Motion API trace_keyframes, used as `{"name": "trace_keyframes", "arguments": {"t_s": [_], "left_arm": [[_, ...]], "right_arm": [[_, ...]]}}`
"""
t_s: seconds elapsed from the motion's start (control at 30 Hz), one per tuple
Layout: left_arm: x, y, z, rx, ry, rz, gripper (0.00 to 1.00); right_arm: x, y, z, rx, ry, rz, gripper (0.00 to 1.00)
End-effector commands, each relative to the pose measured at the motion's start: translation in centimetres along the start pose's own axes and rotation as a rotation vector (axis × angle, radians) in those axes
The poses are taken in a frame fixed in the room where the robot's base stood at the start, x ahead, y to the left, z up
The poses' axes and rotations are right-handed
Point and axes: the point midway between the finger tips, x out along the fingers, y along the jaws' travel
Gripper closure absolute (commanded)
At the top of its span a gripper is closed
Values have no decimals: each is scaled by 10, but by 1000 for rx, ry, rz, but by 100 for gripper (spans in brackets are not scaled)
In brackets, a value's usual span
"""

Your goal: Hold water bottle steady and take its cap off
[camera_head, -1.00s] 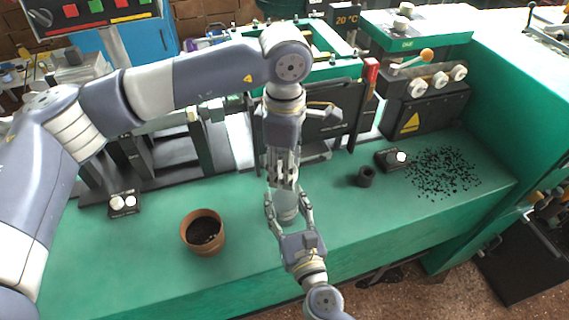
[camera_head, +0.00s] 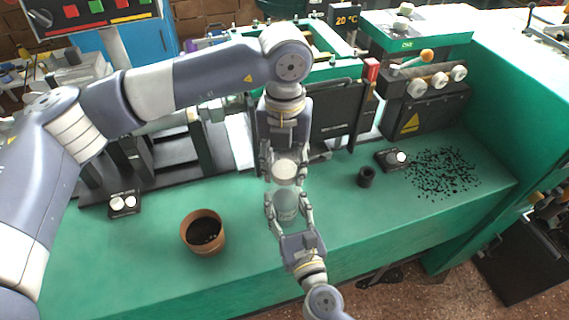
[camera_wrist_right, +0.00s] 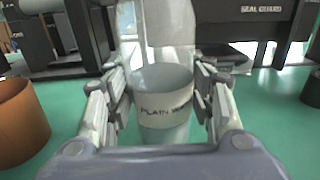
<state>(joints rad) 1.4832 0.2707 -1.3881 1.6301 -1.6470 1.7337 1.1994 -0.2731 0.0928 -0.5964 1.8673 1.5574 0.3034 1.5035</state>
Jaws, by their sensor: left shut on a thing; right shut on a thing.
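The water bottle (camera_head: 286,207) is a pale, translucent upright cylinder above the green bench. In the right wrist view the bottle (camera_wrist_right: 165,108) carries a label with dark letters. My right gripper (camera_head: 288,212) is shut around its body, one finger on each side. My left gripper (camera_head: 284,170) comes down from above, directly over the bottle, shut on the pale cap (camera_head: 285,174) between its fingers. The cap is in line with the bottle; I cannot tell whether it is still joined to it. The cap's far side is hidden.
A brown pot (camera_head: 203,232) with dark contents stands at left on the green bench (camera_head: 130,262). A small black ring (camera_head: 366,177), a black knob box (camera_head: 393,159) and scattered black pellets (camera_head: 444,172) lie at right. Machinery stands close behind.

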Motion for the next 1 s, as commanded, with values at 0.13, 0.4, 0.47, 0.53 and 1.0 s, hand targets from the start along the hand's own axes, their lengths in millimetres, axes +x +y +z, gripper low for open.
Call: {"name": "trace_keyframes", "arguments": {"t_s": [0.13,0.4,0.47,0.53,1.0], "left_arm": [[0,0,0,-238,1,0,88],[0,0,0,-669,1,0,88],[0,0,0,-747,1,0,88],[0,0,0,-815,1,1,88],[0,0,0,-850,0,1,88]], "right_arm": [[0,0,-1,0,1,0,100],[0,0,-1,-1,1,0,100],[0,0,-1,-1,1,0,100],[0,0,0,-1,1,0,100],[0,0,0,-1,1,0,100]]}}
